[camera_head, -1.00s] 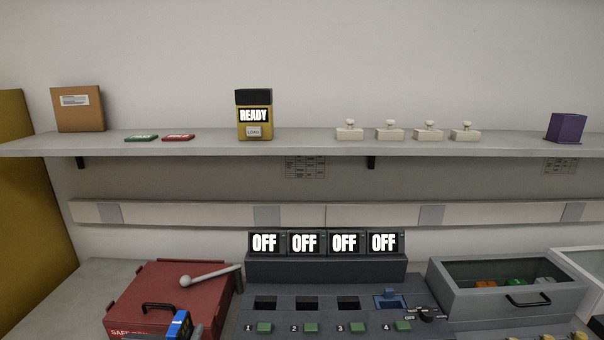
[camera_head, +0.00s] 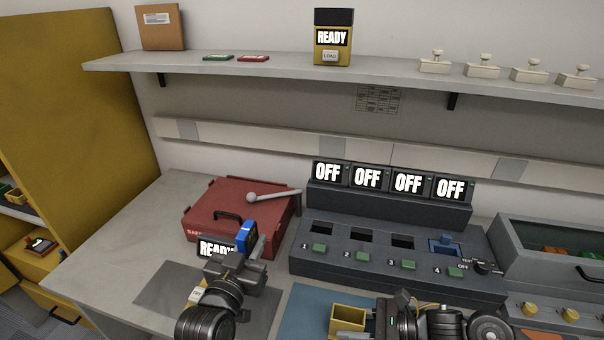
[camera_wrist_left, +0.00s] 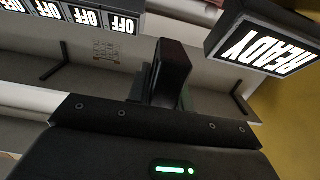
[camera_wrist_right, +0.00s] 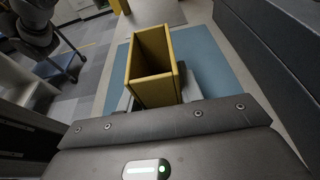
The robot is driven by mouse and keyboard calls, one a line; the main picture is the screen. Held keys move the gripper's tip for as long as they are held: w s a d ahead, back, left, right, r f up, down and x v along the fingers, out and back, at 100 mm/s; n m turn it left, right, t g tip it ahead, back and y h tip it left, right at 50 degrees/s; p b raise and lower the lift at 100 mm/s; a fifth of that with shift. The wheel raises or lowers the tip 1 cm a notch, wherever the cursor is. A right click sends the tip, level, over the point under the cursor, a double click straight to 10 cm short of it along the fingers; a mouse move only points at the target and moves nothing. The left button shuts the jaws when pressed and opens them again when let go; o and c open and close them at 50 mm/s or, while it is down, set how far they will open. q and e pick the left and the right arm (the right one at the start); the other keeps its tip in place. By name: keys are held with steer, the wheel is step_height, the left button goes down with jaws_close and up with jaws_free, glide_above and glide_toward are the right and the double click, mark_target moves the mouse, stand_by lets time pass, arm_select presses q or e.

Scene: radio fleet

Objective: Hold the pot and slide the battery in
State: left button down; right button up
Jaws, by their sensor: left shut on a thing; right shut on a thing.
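The pot is a yellow open-topped box (camera_head: 347,319) at the bottom of the head view. My right gripper (camera_head: 372,318) is shut on it from the right. In the right wrist view the pot (camera_wrist_right: 154,90) is upright, its open mouth up, and looks empty. The battery is a blue block with a yellow mark (camera_head: 245,236), in the middle left of the head view. My left gripper (camera_head: 249,252) is shut on it and holds it up, left of the pot and apart from it. In the left wrist view the held block (camera_wrist_left: 172,72) looks dark.
A black READY display (camera_head: 214,248) stands close beside my left gripper; it looms in the left wrist view (camera_wrist_left: 262,45). Behind are a red case (camera_head: 225,200) and a console (camera_head: 390,270) with OFF screens. A blue mat (camera_head: 300,305) lies beneath the pot.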

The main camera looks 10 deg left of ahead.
arm_select(q)
steer(key=d+r+m+g+h, duration=0.3)
steer(key=d+r+m+h, duration=0.25)
steer(key=d, duration=0.45)
steer(key=d+r+m+g+h, duration=0.2)
steer(key=d+r+m+h, duration=0.25)
steer(key=d+h, duration=0.4)
steer(key=m+g+h, duration=0.4)
steer(key=m+g, duration=0.4)
steer(key=g, duration=0.5)
glide_above(347, 323)
steer(key=w+d, duration=0.2)
step_height(347, 323, down, 10)
steer(key=r, duration=0.1)
steer(key=shift+a+f, duration=0.45)
steer(key=shift+f, duration=0.15)
steer(key=shift+f, duration=0.1)
steer(key=shift+f, duration=2.85)
